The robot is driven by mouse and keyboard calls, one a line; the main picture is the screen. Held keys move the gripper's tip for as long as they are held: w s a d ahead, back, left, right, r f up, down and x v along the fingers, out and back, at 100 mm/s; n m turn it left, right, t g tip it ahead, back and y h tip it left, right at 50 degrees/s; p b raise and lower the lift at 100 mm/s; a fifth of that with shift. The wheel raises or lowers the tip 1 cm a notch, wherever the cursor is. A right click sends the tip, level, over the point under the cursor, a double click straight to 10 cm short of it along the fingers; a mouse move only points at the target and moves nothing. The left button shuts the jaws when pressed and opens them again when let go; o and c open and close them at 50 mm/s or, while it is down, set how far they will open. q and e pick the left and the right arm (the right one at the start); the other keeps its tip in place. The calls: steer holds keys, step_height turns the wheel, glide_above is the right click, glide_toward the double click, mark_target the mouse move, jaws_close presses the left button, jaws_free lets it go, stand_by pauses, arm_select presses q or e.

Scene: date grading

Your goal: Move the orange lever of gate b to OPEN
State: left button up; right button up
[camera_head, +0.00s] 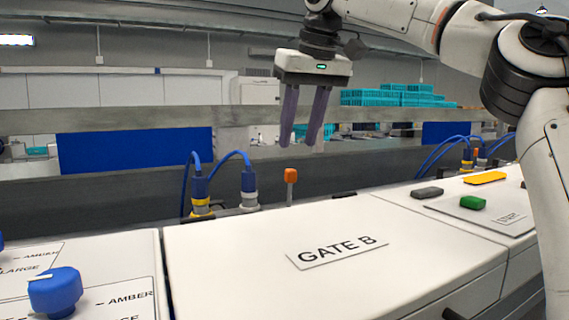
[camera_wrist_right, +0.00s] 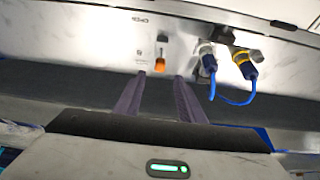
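The gate b lever (camera_head: 290,186) stands at the back edge of the white GATE B panel (camera_head: 235,276). It has an orange knob on a short stem and looks close to upright in the head view. The lever's orange knob also shows in the right wrist view (camera_wrist_right: 160,63), just beyond the fingertips and between their lines. My right gripper (camera_head: 300,144) points down above the lever, with its two purple-grey fingers apart and nothing between them. The same fingers show in the right wrist view (camera_wrist_right: 160,77). The small markings beside the lever are too blurred to read. My left gripper is not in view.
Blue connectors with cables (camera_head: 249,186) stand just left of the lever. A blue knob (camera_head: 55,291) is on the left panel. A green button (camera_head: 473,202) and a yellow piece (camera_head: 485,178) are on the right panel. The GATE B panel top is largely clear.

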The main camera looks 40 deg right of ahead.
mark_target(292, 170)
steer(key=x, duration=0.7)
steer(key=shift+w+f, duration=0.15)
steer(key=shift+f, duration=0.2)
jaws_close()
steer(key=shift+d, duration=0.1)
